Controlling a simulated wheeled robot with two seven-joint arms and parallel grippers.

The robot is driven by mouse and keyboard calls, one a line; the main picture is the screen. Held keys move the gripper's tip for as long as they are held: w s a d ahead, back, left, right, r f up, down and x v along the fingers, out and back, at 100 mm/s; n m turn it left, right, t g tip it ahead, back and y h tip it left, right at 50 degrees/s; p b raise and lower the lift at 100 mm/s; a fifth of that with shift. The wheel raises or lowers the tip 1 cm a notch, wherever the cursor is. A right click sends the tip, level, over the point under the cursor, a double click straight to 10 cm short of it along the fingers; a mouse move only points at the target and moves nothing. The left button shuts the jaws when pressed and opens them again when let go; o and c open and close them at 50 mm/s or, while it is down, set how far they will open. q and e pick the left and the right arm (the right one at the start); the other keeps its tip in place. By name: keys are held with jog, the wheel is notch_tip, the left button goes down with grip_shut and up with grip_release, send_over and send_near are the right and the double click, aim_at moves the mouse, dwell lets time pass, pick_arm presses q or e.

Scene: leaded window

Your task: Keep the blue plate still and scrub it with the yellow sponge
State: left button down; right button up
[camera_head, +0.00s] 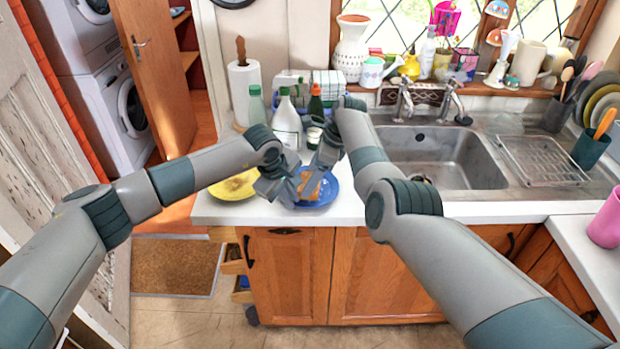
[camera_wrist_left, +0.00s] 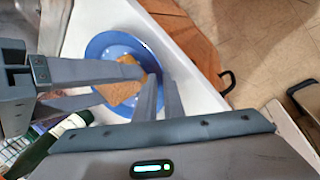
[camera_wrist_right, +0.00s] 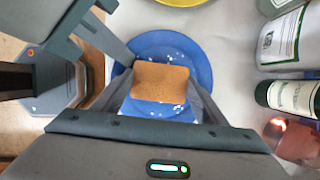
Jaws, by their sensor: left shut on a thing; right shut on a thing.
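The blue plate (camera_head: 327,193) lies flat on the white counter near its front edge. The sponge (camera_head: 313,186) looks orange-tan and lies against the plate's face; it shows clearly in the right wrist view (camera_wrist_right: 160,82). My left gripper (camera_head: 287,196) is shut on the plate's rim; in the left wrist view its fingers (camera_wrist_left: 161,98) sit close together at the rim. My right gripper (camera_wrist_right: 160,90) is shut on the sponge, one finger at each end, over the plate. White specks show on the plate (camera_wrist_right: 203,62) around the sponge. The grippers partly hide the plate in the head view.
A yellow plate (camera_head: 232,187) lies left of the blue one. Behind stand a green bottle (camera_head: 256,104), a white bottle (camera_head: 287,122) and a paper roll (camera_head: 243,90). The steel sink (camera_head: 440,155) is to the right. My two grippers are close together.

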pick_arm(q)
jog(key=shift+s+d+f, duration=0.15)
jog(key=shift+s+f, duration=0.05)
pick_arm(e)
jog(key=shift+d+f, duration=0.1)
jog(key=shift+f, duration=0.05)
